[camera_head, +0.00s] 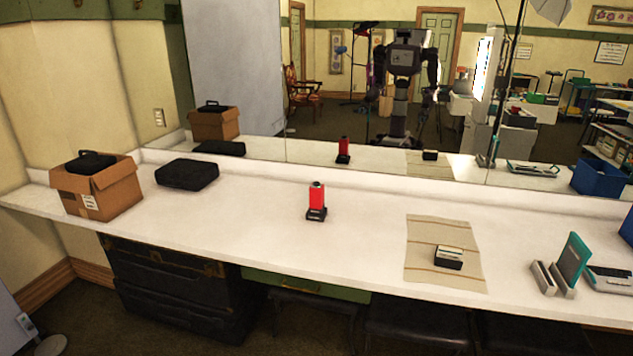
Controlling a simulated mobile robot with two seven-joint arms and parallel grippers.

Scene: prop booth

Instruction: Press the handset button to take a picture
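A red upright device (317,197) with a dark top stands in a black base near the middle of the white counter. It may be the handset, but no button can be made out at this size. A small black block with a pale top (448,258) lies on a beige striped cloth (427,232) to its right; I cannot tell what it is. Neither of my grippers shows directly. My body appears only as a reflection in the mirror, where the gripper fingers cannot be made out.
An open cardboard box (112,195) with a black case in it and a flat black case (187,174) stand at the left. A teal-and-white stand (572,260), a flat device (610,279) and a blue bin (627,228) are at the right. The long white counter (250,222) is clear around the red device.

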